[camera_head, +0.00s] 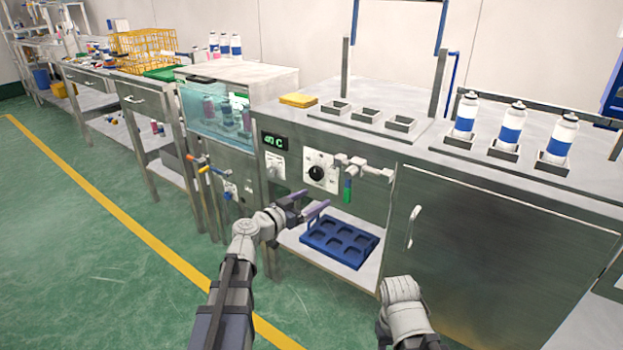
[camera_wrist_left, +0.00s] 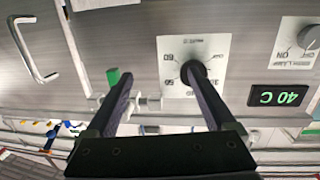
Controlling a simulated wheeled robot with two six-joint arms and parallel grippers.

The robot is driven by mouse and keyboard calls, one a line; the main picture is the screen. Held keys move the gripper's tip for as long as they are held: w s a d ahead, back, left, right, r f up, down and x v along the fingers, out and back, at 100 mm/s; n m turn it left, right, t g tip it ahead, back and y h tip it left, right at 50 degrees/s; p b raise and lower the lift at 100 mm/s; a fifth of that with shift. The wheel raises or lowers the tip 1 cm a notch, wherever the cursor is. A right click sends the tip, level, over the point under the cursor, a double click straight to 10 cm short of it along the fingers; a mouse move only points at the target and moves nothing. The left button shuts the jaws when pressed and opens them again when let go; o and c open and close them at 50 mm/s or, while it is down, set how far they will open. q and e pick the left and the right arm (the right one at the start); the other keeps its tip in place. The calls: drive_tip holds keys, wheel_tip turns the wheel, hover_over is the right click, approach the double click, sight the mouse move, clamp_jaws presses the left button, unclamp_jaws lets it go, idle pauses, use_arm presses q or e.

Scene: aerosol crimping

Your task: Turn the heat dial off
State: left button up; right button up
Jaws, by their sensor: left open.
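The heat dial (camera_head: 317,173) is a round black knob on a white plate (camera_head: 332,183) on the steel cabinet front. In the left wrist view, which is upside down, the plate (camera_wrist_left: 167,47) carries numbers and one finger overlaps the knob. My left gripper (camera_head: 308,203) is open and empty, just below and in front of the dial; its two fingers (camera_wrist_left: 156,72) point at the panel. Contact with the knob cannot be told. My right arm shows at the bottom centre of the head view, but its fingers do not show.
A green display (camera_head: 274,142) reads 40 C. A lamp switch plate (camera_head: 275,165) is left of the dial; a valve with a green handle (camera_head: 348,190) is right. A blue rack (camera_head: 340,243) sits on the shelf below. A door handle (camera_head: 413,226) juts out at right.

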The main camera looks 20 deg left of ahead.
use_arm(q)
drive_tip(key=n+t+y, duration=0.1)
drive_tip(key=t+y, duration=0.1)
approach(315, 176)
drive_tip(key=shift+x, duration=4.25)
drive_tip(key=shift+a, duration=0.1)
drive_tip(key=c, duration=1.4)
